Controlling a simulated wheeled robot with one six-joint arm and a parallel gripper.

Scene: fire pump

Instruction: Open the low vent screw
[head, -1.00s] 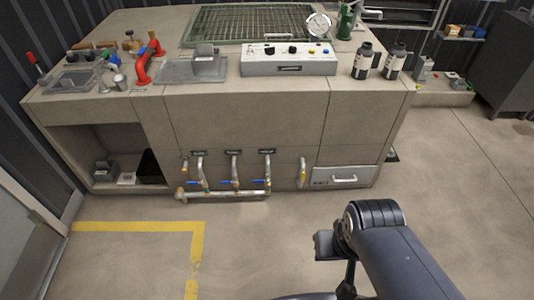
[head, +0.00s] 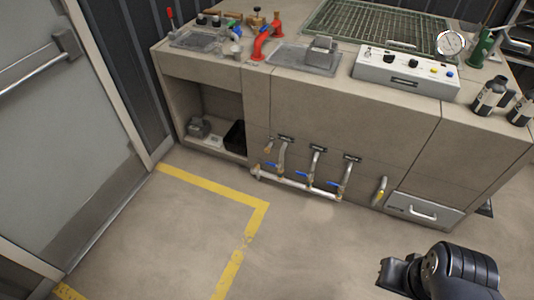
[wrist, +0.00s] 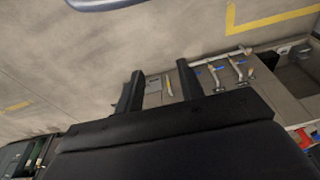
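I cannot single out a vent screw at this size. Low on the front of the concrete bench (head: 340,115), a pale pipe manifold (head: 297,184) carries several risers with blue lever handles (head: 306,175). A small brass fitting (head: 268,146) sits near its left end. A separate short pipe with a yellow part (head: 380,192) stands right of it. My gripper (head: 388,274) is at the lower right, well away from the bench. In the wrist view my gripper (wrist: 160,70) has its two dark fingers apart with nothing between them. The manifold (wrist: 222,57) shows beyond them.
Yellow floor tape (head: 225,192) marks a corner before the bench. A grey door with a push bar (head: 40,70) stands at the left. A drawer (head: 424,210) is at the bench's lower right. The floor in front is clear.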

